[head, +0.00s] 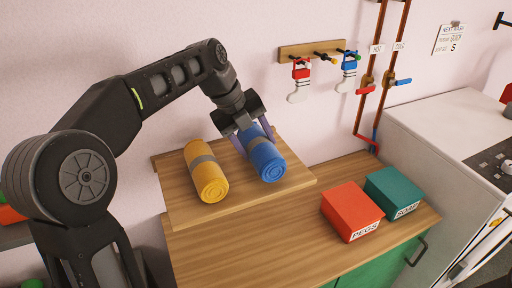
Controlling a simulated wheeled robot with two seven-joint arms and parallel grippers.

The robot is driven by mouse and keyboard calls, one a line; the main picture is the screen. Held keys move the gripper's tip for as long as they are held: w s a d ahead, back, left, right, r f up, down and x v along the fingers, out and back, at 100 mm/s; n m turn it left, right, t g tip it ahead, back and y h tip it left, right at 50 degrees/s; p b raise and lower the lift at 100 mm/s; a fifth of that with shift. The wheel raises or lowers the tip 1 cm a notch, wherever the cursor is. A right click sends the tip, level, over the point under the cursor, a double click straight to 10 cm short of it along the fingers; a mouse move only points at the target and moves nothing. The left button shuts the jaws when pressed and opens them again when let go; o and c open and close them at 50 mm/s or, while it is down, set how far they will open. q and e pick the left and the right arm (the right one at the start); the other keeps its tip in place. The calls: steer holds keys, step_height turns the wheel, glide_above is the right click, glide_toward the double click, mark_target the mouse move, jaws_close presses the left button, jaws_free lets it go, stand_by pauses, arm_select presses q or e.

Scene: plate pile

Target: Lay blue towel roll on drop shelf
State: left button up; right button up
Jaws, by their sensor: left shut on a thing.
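The blue towel roll (267,164) with a grey band is at the right part of a raised wooden shelf (240,197). My left gripper (254,135) comes down from above and is shut around the roll near its far end. The roll lies on its side with its spiral end facing me. I cannot tell whether it touches the shelf. A yellow towel roll (206,174) with a grey band lies on the shelf to the left, apart from the blue one. My right gripper is not in view.
A red PEGS box (352,210) and a green SOAP box (393,192) stand on the wooden counter (270,240) to the right. Socks hang from a peg rail (318,50) on the wall behind. Pipes (382,75) and a white appliance (440,130) are at right.

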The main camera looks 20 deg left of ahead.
mark_target(252, 142)
arm_select(q)
steer(key=shift+f, duration=0.85)
steer(key=o, duration=1.5)
steer(key=shift+o, duration=0.2)
steer(key=shift+b+v, duration=0.45)
steer(key=shift+v, duration=3.35)
